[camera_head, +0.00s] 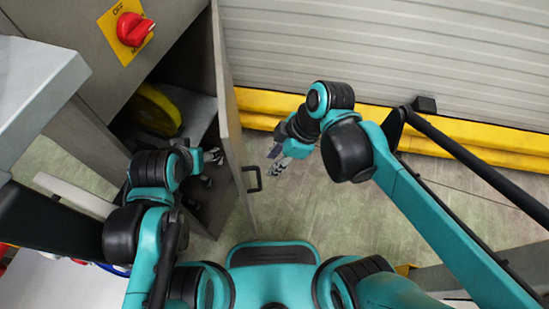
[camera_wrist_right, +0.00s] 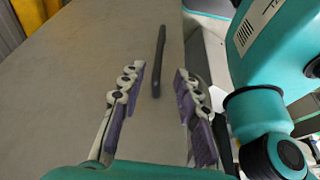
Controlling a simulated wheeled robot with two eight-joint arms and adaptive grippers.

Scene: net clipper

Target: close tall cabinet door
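The grey cabinet door (camera_head: 229,110) stands open, seen nearly edge-on in the head view. Its black bar handle (camera_head: 252,179) is on the right-hand face, and the handle also shows in the right wrist view (camera_wrist_right: 158,55). My right gripper (camera_head: 277,158) is open and empty, close to the handle on its right. In the wrist view its fingers (camera_wrist_right: 158,76) are spread to either side of the handle, with no visible contact. My left gripper (camera_head: 210,167) is on the door's inner side, at the cabinet opening; its fingers look apart and empty, partly in shadow.
The cabinet (camera_head: 170,40) has a red knob (camera_head: 133,29) on a yellow plate. A yellow round object (camera_head: 153,108) lies inside. A grey shutter wall (camera_head: 390,45) with a yellow base strip (camera_head: 480,145) is behind. The floor right of the door is clear.

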